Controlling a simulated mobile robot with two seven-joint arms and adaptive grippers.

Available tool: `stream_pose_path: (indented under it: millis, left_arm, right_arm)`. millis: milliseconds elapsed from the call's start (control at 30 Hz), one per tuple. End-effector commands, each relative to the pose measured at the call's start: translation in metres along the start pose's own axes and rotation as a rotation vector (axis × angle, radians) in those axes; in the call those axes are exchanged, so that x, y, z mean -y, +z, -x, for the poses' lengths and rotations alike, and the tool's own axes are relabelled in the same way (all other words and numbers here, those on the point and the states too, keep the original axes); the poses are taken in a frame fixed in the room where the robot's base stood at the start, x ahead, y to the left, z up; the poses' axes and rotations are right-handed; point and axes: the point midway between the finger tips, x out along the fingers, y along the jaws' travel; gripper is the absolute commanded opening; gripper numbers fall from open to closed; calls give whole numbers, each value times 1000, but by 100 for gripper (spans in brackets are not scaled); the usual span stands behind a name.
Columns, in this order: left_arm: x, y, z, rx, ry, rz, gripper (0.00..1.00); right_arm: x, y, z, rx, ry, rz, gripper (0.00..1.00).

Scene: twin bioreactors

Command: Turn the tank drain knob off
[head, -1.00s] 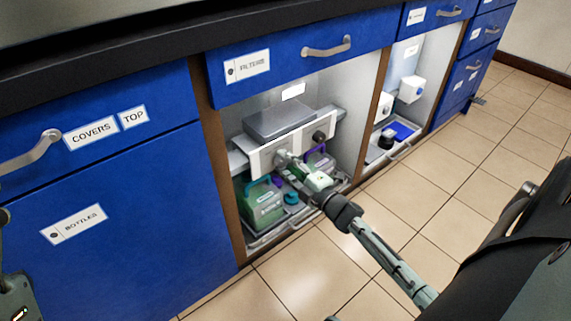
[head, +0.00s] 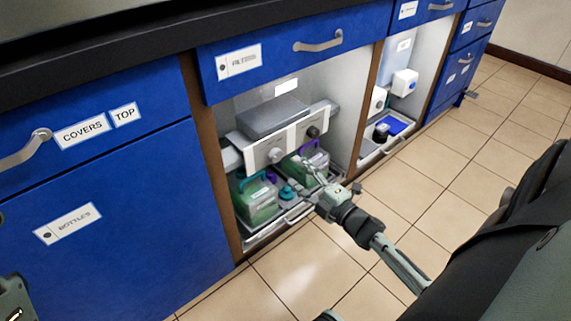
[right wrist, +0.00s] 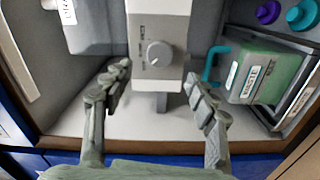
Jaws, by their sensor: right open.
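A white panel (head: 294,142) in the open cabinet bay carries two grey round knobs, a left knob (head: 275,155) and a right knob (head: 313,131). Their labels are too small to read in the head view, so I cannot tell from them which is the tank drain knob. My right gripper (head: 313,178) is open and empty, below and in front of the panel, apart from it. In the right wrist view, one knob (right wrist: 159,53) shows on the panel, beyond and between the two spread fingers of the gripper (right wrist: 156,84).
Green containers, one with a teal handle (head: 257,206), stand on a tray (head: 277,234) below the panel. A grey box (head: 273,118) sits above it. A wooden divider (head: 371,103) separates the neighbouring bay. Tiled floor (head: 450,190) is clear at the right.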

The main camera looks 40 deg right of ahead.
Motion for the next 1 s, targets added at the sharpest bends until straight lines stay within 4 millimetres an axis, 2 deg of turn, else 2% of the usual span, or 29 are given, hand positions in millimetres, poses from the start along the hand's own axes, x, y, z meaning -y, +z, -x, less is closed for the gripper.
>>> stream_pose_path:
  millis: [100,300,1000]
  left_arm:
    - [0,0,0,0,-1,0,58]
    - [0,0,0,-1,-1,0,58]
    - [0,0,0,-1,-1,0,58]
  right_arm:
    - [1,0,23,2,-2,0,58]
    - [0,0,41,1,0,0,58]
    - [0,0,44,1,0,0,58]
